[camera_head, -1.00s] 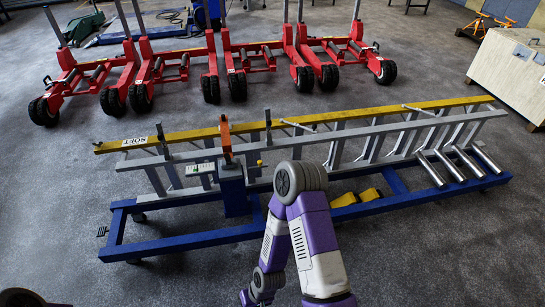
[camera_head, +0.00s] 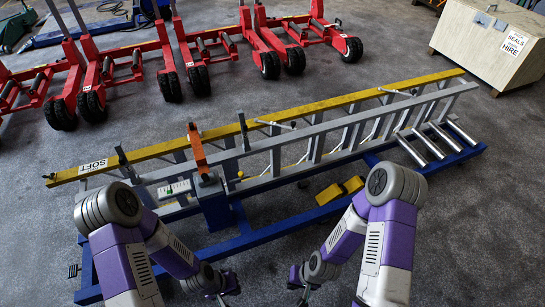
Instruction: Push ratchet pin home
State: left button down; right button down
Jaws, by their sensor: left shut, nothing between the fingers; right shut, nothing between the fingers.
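A long blue wheeled frame (camera_head: 255,237) carries a grey and yellow ladder-like rack (camera_head: 330,120). At its left part stands a blue post (camera_head: 216,212) with an upright orange lever (camera_head: 197,148) on top. A small yellow knob (camera_head: 241,175) shows just right of the post. I cannot make out which part is the ratchet pin. My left gripper (camera_head: 224,296) is shut and empty, low in front of the blue frame, below the post. My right gripper (camera_head: 304,295) is shut and empty, to its right. Both are apart from the post; their fingertips are small and dark.
Several red wheeled stands (camera_head: 185,60) stand behind the rack. A wooden crate (camera_head: 490,45) with a sign is at the back right. Grey floor (camera_head: 480,230) is clear at the right.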

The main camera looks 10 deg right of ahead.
aim_at(241, 173)
jog(key=u, duration=0.25)
jog(key=i, duration=0.95)
jog(key=u, duration=0.75)
